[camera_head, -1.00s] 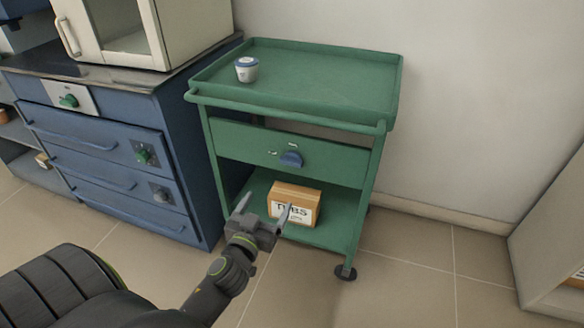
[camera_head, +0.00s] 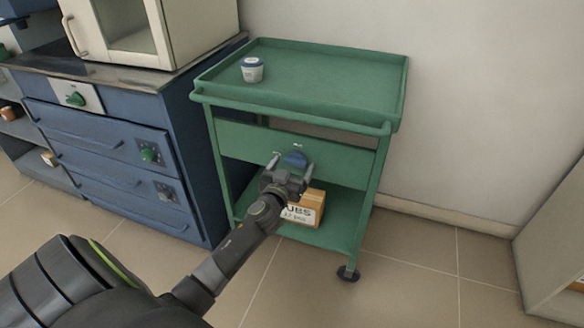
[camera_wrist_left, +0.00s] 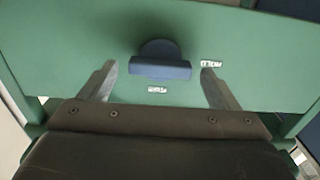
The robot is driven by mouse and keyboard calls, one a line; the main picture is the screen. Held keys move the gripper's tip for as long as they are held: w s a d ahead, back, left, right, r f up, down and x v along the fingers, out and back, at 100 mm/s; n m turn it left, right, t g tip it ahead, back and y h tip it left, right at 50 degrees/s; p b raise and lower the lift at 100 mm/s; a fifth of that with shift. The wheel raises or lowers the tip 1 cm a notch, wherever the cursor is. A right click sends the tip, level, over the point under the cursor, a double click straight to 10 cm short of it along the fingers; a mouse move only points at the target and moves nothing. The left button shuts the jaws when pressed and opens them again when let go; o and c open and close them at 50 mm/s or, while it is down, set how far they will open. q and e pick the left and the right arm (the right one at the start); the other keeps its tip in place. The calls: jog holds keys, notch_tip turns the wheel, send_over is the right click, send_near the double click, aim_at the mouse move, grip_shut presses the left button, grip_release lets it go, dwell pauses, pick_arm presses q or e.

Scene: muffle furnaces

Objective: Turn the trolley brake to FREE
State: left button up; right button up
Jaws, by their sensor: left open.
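The green trolley (camera_head: 330,85) stands against the wall. Its brake knob (camera_head: 294,159) is blue, on the green front panel; it also shows in the left wrist view (camera_wrist_left: 160,62), with its bar lying level. Small white labels sit near the knob, one reading HOLD (camera_wrist_left: 211,64) and one below the bar (camera_wrist_left: 158,90), both upside down in that view. My left gripper (camera_head: 291,165) is open in front of the knob. In the wrist view its fingers (camera_wrist_left: 160,80) stand apart on either side of the knob, not touching it. My right gripper is not in view.
A white tub (camera_head: 252,70) stands on the trolley's top tray. A cardboard box (camera_head: 304,209) is on the lower shelf, partly hidden by my gripper. A blue cabinet (camera_head: 110,140) with knobs and drawers stands at left, close to the trolley. Floor at right is clear.

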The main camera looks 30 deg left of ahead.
pick_arm(q)
jog(key=c, duration=1)
